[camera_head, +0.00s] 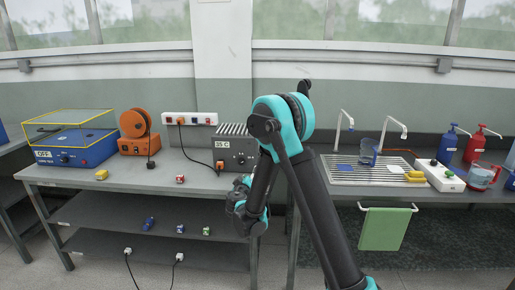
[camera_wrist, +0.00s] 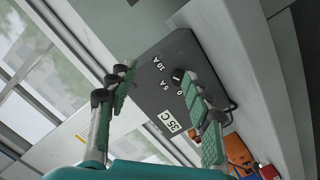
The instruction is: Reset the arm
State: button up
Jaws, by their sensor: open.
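My gripper (camera_head: 245,208) hangs low at the end of my teal and black arm, in front of the workbench edge in the head view. In the wrist view my gripper (camera_wrist: 158,103) has its two green-padded fingers spread apart, with nothing between them. A dark grey box marked 35 C (camera_head: 237,152) stands on the bench behind my arm. It also fills the middle of the wrist view (camera_wrist: 162,72), seen tilted beyond the fingers, with a black knob and amp markings. My arm hides part of the box and the bench's right end.
The bench (camera_head: 130,178) also holds a blue machine (camera_head: 75,150), an orange device (camera_head: 135,130), a yellow block (camera_head: 101,175) and a small red-and-white part (camera_head: 180,179). A sink bench with a drainer (camera_head: 350,172) and bottles stands right. A green towel (camera_head: 384,230) hangs from it. Cables dangle under the left bench.

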jog(key=s+d+m+g+h, duration=0.1)
jog(key=s+d+m+g, duration=0.1)
jog(key=s+d, duration=0.45)
jog(key=s+d+m+g+h, duration=0.1)
jog(key=s+d+g, duration=0.2)
jog(key=d, duration=0.7)
jog(key=s+d+m+g+h, duration=0.1)
jog(key=s+d+m+g, duration=0.1)
jog(key=s+d, duration=0.45)
jog(key=s+d+f+m+g+y, duration=0.1)
jog(key=s+d+f+g+y, duration=0.1)
jog(key=s, duration=0.9)
jog(key=s+d+f+m+g+y, duration=0.1)
jog(key=s+d+f+g+y, duration=0.1)
jog(key=s, duration=1)
jog(key=shift+s+f+g+y, duration=0.3)
jog(key=shift+f+g+y, duration=0.2)
jog(key=shift+f+g, duration=0.3)
